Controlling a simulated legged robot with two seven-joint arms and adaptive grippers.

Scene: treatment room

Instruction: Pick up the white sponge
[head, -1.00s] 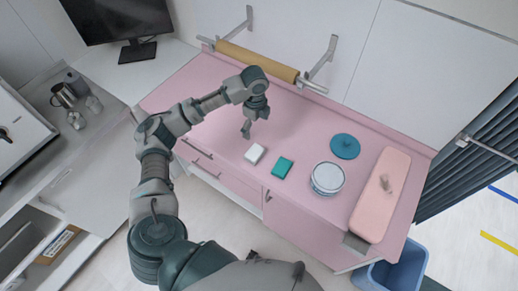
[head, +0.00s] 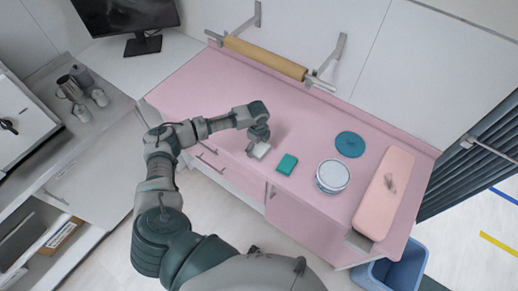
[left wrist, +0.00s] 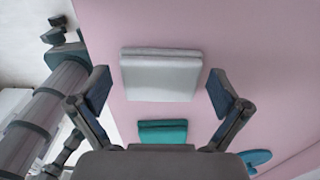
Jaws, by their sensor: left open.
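The white sponge (head: 262,150) lies on the pink counter, partly hidden by my left gripper (head: 254,146) in the head view. In the left wrist view the white sponge (left wrist: 160,74) lies ahead of and between the two spread fingers of my left gripper (left wrist: 158,92). The fingers are open, with a gap on each side of the sponge, and I see no contact. My right gripper is not in view.
A teal sponge (head: 287,164) lies just right of the white one; it also shows in the left wrist view (left wrist: 163,131). A round tin (head: 332,177), a teal disc (head: 350,144) and a pink pad (head: 384,193) are further right. The back of the pink counter (head: 215,85) is clear.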

